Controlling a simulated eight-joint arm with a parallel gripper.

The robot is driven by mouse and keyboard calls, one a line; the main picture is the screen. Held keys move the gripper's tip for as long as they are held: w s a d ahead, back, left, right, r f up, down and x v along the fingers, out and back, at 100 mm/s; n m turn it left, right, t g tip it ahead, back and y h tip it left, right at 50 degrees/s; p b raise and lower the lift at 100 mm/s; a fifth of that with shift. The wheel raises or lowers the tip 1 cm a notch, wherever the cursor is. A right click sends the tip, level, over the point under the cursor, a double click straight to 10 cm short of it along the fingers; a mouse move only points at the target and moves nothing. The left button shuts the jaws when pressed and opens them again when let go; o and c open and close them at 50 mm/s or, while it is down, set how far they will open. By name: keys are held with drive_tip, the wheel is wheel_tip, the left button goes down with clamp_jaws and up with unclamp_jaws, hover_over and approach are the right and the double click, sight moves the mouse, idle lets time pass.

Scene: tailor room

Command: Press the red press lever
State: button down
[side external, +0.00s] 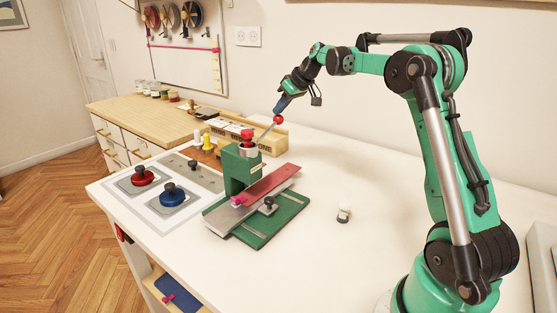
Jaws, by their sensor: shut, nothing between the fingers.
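The green press (240,170) stands on the white table, with a green base plate (280,222) in front of it. Its lever (269,130) is a thin metal rod that slants up and to the right from the press head. It ends in a red ball knob (278,119). A red cap (247,134) sits on top of the press head. My gripper (281,108) is shut and empty, pointing down just above the red knob. I cannot tell whether it touches the knob.
A pinkish-red strip (270,183) lies across the press. A wooden box (262,134) stands behind the press. A small white object (344,212) lies right of it, on mostly clear table.

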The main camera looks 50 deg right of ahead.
drive_tip(key=f, duration=0.1)
drive_tip(key=d+f+y, duration=0.1)
drive_tip(key=f, duration=0.1)
drive_tip(key=d+f+m+y, duration=0.1)
drive_tip(key=shift+d+f, duration=0.15)
drive_tip(key=shift+f, duration=0.1)
drive_tip(key=shift+s, duration=0.1)
drive_tip(key=v, duration=0.5)
drive_tip(key=shift+s+d+r, duration=0.15)
drive_tip(key=shift+d+r, duration=0.05)
drive_tip(key=shift+r, duration=0.1)
idle(0.4)
